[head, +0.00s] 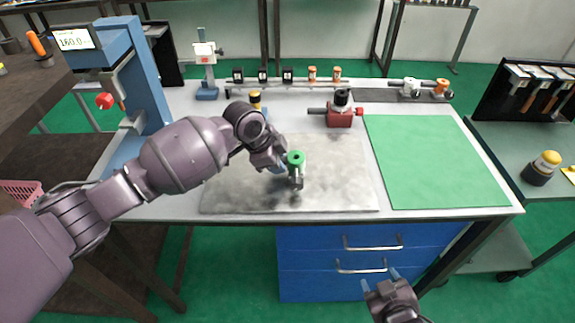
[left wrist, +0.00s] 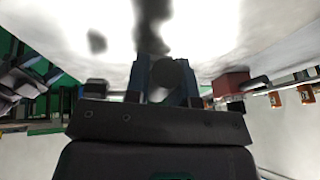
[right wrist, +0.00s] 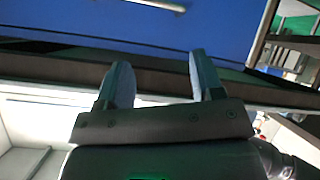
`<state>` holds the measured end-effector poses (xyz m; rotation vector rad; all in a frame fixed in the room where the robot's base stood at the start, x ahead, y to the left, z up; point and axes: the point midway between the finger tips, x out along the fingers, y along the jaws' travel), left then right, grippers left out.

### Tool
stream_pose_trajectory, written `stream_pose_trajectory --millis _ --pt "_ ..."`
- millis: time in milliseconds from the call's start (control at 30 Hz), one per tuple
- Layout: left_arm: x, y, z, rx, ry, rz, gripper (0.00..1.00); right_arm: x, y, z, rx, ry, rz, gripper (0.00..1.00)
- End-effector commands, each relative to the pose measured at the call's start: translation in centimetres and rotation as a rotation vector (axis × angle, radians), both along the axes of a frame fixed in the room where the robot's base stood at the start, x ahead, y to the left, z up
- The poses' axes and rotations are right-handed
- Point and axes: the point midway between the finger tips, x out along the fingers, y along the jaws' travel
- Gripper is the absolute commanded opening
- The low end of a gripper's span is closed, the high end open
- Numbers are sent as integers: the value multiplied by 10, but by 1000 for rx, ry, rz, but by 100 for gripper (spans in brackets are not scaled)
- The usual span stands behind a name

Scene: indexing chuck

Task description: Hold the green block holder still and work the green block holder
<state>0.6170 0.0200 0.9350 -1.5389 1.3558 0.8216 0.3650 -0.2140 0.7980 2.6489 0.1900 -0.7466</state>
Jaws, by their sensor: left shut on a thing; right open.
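The green block holder (head: 296,158) stands on the grey metal plate (head: 340,190), with a green round top and a dark hole in it; a grey part shows below the top. My left gripper (head: 282,170) reaches in from the left and is shut on it, low on its side. In the left wrist view a dark round part (left wrist: 168,76) sits between the fingers; its green top is not visible there. My right gripper (head: 380,284) is open and empty, in front of the blue drawers and below the table edge. Its spread fingers show in the right wrist view (right wrist: 163,82).
A red block holder (head: 340,118) with a black knob stands behind the plate. A green mat (head: 435,160) lies clear at right. A rail of small parts (head: 300,82) runs along the back. A blue press (head: 145,75) with a display stands at left. Blue drawers (head: 345,240) hang under the front edge.

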Motion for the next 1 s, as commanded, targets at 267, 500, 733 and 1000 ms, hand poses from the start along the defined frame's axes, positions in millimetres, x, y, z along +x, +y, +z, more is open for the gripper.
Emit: stream_pose_trajectory --millis 267,500,733,1000 --pt "0 0 0 0 0 0 0 2 1 1 0 -4 2 61" --pt "0 0 0 -1 0 0 0 30 35 21 25 -64 55 61" --pt "0 0 0 0 0 0 0 55 103 49 -65 -160 145 61" --pt "0 0 0 0 0 0 0 64 153 77 -60 -265 117 61"
